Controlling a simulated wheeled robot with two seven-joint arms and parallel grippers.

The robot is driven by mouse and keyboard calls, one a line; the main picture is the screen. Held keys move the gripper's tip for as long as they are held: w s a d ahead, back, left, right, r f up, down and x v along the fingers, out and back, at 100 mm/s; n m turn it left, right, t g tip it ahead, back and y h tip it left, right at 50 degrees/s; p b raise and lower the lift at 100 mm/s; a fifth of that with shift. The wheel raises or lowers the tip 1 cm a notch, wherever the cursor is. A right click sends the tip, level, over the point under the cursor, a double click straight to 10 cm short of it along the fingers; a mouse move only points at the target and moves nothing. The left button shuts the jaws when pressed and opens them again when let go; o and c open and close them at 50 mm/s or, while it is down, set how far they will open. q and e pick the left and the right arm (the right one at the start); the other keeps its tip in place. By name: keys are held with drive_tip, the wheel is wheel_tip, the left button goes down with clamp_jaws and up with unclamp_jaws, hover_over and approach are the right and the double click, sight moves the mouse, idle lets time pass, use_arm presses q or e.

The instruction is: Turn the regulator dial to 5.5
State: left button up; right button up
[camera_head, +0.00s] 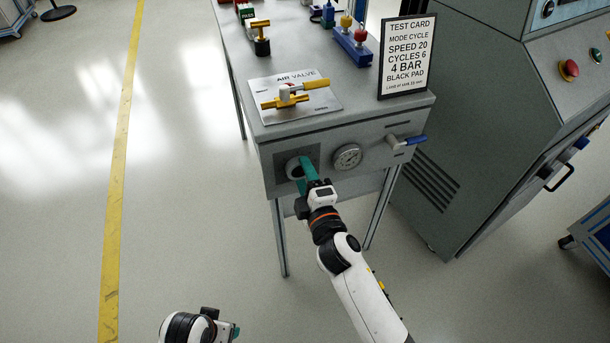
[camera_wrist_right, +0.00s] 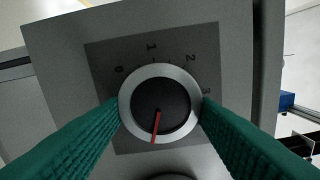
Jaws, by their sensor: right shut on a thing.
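The regulator dial (camera_wrist_right: 172,92) is a dark round knob with a pale silver ring and a red pointer (camera_wrist_right: 155,128). The pointer points almost straight down, slightly left. The scale shows 0, 1, 2 and 3 from upper left to right; the other numbers are hidden or unlabelled in view. My right gripper (camera_wrist_right: 160,104) is shut on the dial, a green finger on each side of the ring. In the head view the dial (camera_head: 293,168) sits on the bench's front panel, partly behind that gripper (camera_head: 305,172). My left gripper (camera_head: 235,331) shows only partly at the bottom edge, away from the bench.
Right of the dial are a round gauge (camera_head: 347,157) and a blue-handled lever (camera_head: 413,141). The bench top carries a yellow air valve (camera_head: 290,97) and a test card (camera_head: 407,58). A grey machine cabinet (camera_head: 480,110) stands at right. Floor at left is clear.

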idle(0.4)
drive_tip(key=o, duration=1)
drive_tip(key=shift+c, duration=0.2)
drive_tip(key=shift+s+d+f, duration=0.1)
drive_tip(key=shift+s+d, duration=0.05)
drive_tip(key=shift+s, duration=0.4)
use_arm(q)
drive_tip(key=shift+f, duration=0.6)
use_arm(e)
drive_tip(key=v, duration=1.1)
use_arm(q)
drive_tip(key=shift+s+f, duration=0.1)
drive_tip(key=shift+s, duration=0.05)
use_arm(e)
drive_tip(key=shift+w+m, duration=0.1)
drive_tip(key=shift+m, duration=0.2)
